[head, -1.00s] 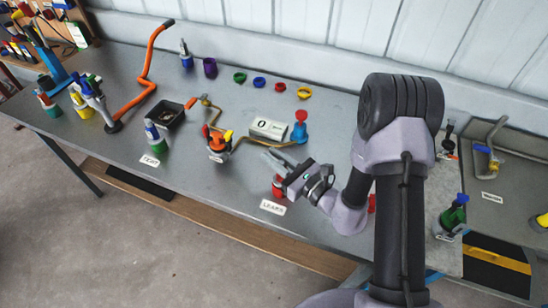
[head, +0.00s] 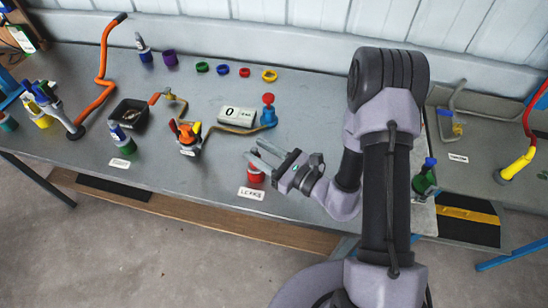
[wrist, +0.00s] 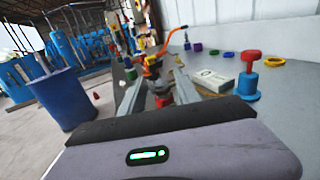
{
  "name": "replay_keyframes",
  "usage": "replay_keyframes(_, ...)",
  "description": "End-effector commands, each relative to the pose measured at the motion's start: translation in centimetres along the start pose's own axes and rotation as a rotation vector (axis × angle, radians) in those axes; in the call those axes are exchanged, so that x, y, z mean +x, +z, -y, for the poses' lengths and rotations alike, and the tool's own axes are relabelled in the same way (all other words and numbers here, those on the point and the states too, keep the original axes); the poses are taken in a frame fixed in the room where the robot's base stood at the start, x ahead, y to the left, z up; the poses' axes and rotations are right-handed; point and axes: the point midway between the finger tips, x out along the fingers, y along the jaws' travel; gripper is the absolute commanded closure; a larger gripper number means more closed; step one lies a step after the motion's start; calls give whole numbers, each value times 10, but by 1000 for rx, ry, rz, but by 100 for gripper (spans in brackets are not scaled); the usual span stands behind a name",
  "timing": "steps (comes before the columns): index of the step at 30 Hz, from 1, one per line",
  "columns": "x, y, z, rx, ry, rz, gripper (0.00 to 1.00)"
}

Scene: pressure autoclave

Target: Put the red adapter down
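A red adapter (head: 255,174) stands on the grey bench, just behind the white label reading LEAKS (head: 251,193). My gripper (head: 262,153) is low over the bench at the adapter's upper right, with its two fingers apart and pointing left. In the wrist view the fingers (wrist: 158,92) are spread, and a red piece (wrist: 163,101), apparently the adapter, shows in the gap between them. No contact between fingers and adapter is visible. The fingers partly overlap the adapter's top in the head view.
Behind the gripper are a white display box (head: 237,116) and a blue fitting with a red top (head: 268,112). An orange-and-red valve piece (head: 187,136) and a black tray (head: 130,113) stand left. Coloured rings lie at the back. The bench's front edge is close.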

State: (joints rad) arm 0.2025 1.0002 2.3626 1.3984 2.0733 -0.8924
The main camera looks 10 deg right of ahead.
Motion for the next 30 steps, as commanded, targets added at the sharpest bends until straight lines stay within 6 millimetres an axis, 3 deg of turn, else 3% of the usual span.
replay_keyframes(6,-52,1,1,2,-6,0,61)
replay_keyframes(11,-70,3,-1,-3,7,3,61)
replay_keyframes(14,-64,32,-21,-71,133,18,61)
replay_keyframes(16,-60,68,-56,-180,327,16,61)
replay_keyframes(18,-68,99,-101,-336,567,-25,61)
replay_keyframes(21,-101,120,-152,-625,877,-166,61)
replay_keyframes(23,-127,124,-166,-841,1019,-293,61)
replay_keyframes(25,-156,128,-161,-1119,1113,-465,61)
replay_keyframes(27,-176,139,-143,-1383,1123,-631,61)
replay_keyframes(30,-193,166,-116,-1679,1049,-805,61)
